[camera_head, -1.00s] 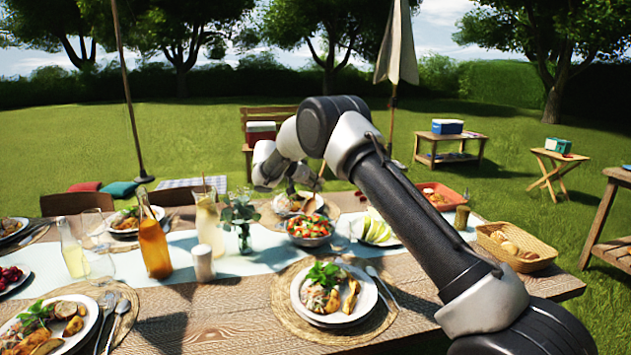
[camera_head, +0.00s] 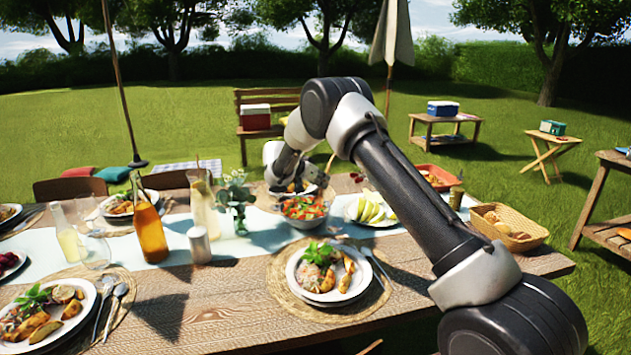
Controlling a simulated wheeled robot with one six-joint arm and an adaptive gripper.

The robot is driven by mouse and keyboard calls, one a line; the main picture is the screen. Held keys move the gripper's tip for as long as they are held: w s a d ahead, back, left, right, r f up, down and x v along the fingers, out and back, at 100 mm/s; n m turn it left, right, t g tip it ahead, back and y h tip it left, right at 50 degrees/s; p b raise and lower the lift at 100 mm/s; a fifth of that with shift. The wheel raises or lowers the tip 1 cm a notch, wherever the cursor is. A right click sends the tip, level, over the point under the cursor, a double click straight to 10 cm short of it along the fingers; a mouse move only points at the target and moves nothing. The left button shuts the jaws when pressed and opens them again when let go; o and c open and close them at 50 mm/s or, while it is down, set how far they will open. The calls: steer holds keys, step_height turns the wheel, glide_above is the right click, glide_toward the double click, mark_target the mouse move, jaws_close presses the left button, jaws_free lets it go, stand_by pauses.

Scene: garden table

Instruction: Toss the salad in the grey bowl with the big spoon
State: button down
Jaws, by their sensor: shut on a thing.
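The grey bowl (camera_head: 304,222) stands on the table's pale runner, behind the front middle plate, filled with chopped red and green salad (camera_head: 303,207). My gripper (camera_head: 303,187) is just above and behind the bowl, small and partly hidden by my own arm. It is shut on the big spoon, of which only a thin light-brown strip, seemingly its handle (camera_head: 330,162), shows. The spoon's lower end is hard to make out, so I cannot tell whether it touches the salad.
A plate of melon slices (camera_head: 372,209) is right of the bowl. A vase of greenery (camera_head: 236,200), a juice bottle (camera_head: 150,228) and a glass pitcher (camera_head: 203,200) stand left. A served plate (camera_head: 326,276) is in front; a bread basket (camera_head: 510,228) is at right.

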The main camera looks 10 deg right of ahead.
steer(key=w+a+r, duration=0.1)
steer(key=w+a, duration=0.4)
steer(key=a, duration=0.1)
step_height(320, 180, up, 10)
steer(key=shift+d, duration=0.25)
stand_by(0.4)
steer(key=shift+f, duration=0.1)
